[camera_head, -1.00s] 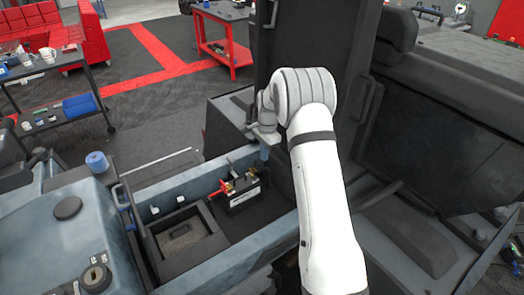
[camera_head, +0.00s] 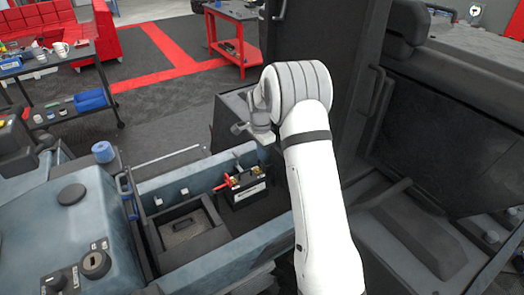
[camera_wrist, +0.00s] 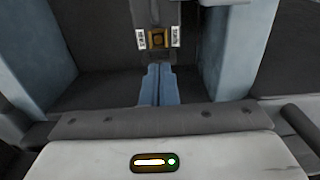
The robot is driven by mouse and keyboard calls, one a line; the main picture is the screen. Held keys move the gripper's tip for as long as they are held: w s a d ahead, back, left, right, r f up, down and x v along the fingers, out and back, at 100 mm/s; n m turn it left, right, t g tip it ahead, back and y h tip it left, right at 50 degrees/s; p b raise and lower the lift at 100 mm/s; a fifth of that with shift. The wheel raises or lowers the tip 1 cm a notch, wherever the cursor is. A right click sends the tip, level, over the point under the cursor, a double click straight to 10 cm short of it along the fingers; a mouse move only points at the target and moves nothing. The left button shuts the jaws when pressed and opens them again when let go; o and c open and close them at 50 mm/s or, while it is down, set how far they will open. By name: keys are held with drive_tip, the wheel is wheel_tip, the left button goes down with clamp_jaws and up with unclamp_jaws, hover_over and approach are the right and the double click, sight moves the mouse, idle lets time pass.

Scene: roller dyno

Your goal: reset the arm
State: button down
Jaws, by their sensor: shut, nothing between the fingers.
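My white arm reaches up from the bottom of the head view and bends at a grey wrist over the vehicle's open compartment. My gripper (camera_wrist: 160,84) shows in the wrist view as two blue fingers pressed together, with nothing between them. In the head view the fingers are mostly hidden beside the arm. A black battery (camera_head: 246,187) with a red terminal clamp (camera_head: 223,185) sits in the compartment, to the left of and below the wrist. The wrist view shows a dark part with two white labels (camera_wrist: 158,38) beyond the fingertips.
The compartment's blue-grey wall (camera_head: 225,262) runs in front of the battery. A tall dark panel (camera_head: 318,60) stands behind the arm. A black seat (camera_head: 410,75) is at the right. A blue cap (camera_head: 103,151) and a key switch (camera_head: 95,264) are on the left bodywork.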

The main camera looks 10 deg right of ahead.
drive_tip(key=s+a+r+n+p, duration=0.15)
drive_tip(key=s+r, duration=0.25)
drive_tip(key=r, duration=0.5)
drive_tip(key=s+a+r+n+p, duration=0.1)
drive_tip(key=s+r+n+p, duration=0.2)
drive_tip(key=r, duration=0.6)
drive_tip(key=s+r+n+t, duration=0.1)
drive_tip(key=s+n, duration=0.4)
drive_tip(key=s, duration=1)
drive_tip(key=s+r+n+t, duration=0.2)
drive_tip(key=s+r+n, duration=0.2)
drive_tip(key=s, duration=1.1)
drive_tip(key=shift+s+n, duration=0.35)
drive_tip(key=shift+n, duration=0.1)
